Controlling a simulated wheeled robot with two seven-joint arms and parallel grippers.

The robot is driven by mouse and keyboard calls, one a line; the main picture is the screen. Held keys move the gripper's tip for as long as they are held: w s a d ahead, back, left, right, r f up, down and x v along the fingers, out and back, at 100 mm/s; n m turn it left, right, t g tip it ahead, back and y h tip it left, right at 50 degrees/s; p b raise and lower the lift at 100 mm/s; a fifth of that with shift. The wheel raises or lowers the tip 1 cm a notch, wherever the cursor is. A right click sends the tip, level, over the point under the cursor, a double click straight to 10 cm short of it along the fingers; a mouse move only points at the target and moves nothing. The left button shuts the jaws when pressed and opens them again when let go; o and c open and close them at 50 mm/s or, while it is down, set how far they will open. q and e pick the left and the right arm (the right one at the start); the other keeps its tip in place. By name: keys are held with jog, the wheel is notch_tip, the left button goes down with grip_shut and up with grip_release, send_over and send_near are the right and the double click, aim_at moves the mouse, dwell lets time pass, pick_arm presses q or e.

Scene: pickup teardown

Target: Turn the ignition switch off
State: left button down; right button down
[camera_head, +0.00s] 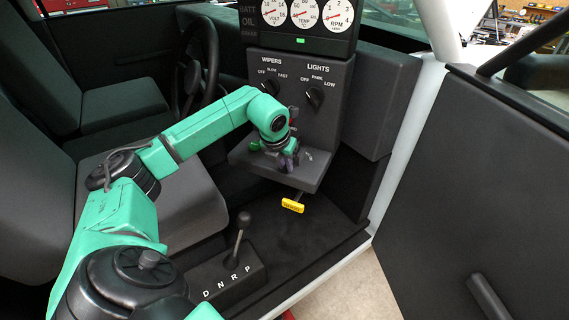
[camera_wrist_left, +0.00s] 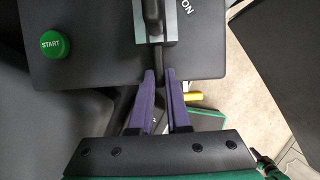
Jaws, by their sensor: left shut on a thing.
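The ignition switch (camera_wrist_left: 153,18) shows in the left wrist view as a dark lever on a pale metal plate, on the dark lower panel. The letters "ON" are printed to its right. My left gripper (camera_wrist_left: 162,74) has its two purple fingers closed on the dark lower end of the switch lever. In the head view my left gripper (camera_head: 289,160) is at the ledge below the wiper and light knobs, and it hides the switch there. My right gripper is in neither view.
A green START button (camera_wrist_left: 54,44) is on the same panel, left of the switch. A yellow handle (camera_head: 293,205) hangs below the ledge. The gear lever (camera_head: 240,230) stands lower left. The open door (camera_head: 480,180) is at right; the steering wheel (camera_head: 195,65) is behind my arm.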

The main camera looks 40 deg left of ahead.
pick_arm(q)
jog(key=shift+r, duration=0.1)
jog(key=c, duration=0.9)
grip_release()
jog(key=shift+r, duration=0.25)
jog(key=b+v, duration=0.2)
jog(key=v, duration=1.2)
jog(key=shift+s+d, duration=0.15)
jog(key=shift+s, duration=0.05)
jog(key=shift+f, duration=0.1)
